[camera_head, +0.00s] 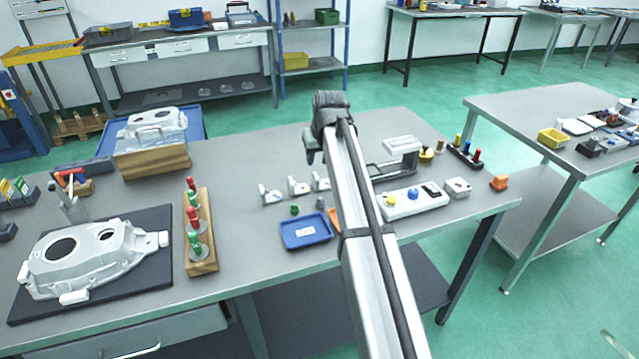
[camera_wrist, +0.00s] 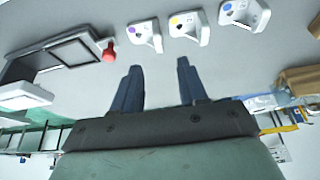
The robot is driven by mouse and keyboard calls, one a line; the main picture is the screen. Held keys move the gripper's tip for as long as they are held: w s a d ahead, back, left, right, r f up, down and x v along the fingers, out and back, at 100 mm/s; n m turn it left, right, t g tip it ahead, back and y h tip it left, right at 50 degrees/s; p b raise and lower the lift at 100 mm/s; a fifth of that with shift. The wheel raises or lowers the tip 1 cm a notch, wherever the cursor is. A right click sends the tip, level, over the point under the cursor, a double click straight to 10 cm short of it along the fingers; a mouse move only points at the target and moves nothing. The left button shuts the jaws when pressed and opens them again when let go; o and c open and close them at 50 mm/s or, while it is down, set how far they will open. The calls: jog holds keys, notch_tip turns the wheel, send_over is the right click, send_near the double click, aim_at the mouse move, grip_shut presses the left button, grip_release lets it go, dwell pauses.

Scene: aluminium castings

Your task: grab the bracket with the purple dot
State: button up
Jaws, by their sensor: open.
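Three small pale brackets stand in a row on the grey bench. In the wrist view, the bracket with the purple dot (camera_wrist: 148,37) is the left one of the row, just beyond the fingertips. In the head view, the row's right bracket (camera_head: 320,182) is partly hidden by my arm; the dots are too small to read there. My gripper (camera_wrist: 159,66) is open and empty, apart from the brackets. In the head view, it (camera_head: 310,157) hangs above the bench behind the row.
A blue tray (camera_head: 305,231) lies in front of the brackets. A dark-framed device (camera_head: 390,168) and a white button box (camera_head: 412,201) stand to the right. A red knob (camera_wrist: 109,52) is near the purple-dot bracket. A wooden rack (camera_head: 201,262) stands left.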

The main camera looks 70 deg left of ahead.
aim_at(316, 175)
jog(key=x, duration=0.7)
jog(key=shift+a+x, duration=0.15)
jog(key=shift+x, duration=1.15)
jog(key=shift+a+x, duration=0.15)
jog(key=shift+x, duration=1.1)
jog(key=shift+w+r, duration=0.15)
jog(key=shift+w, duration=0.05)
grip_shut()
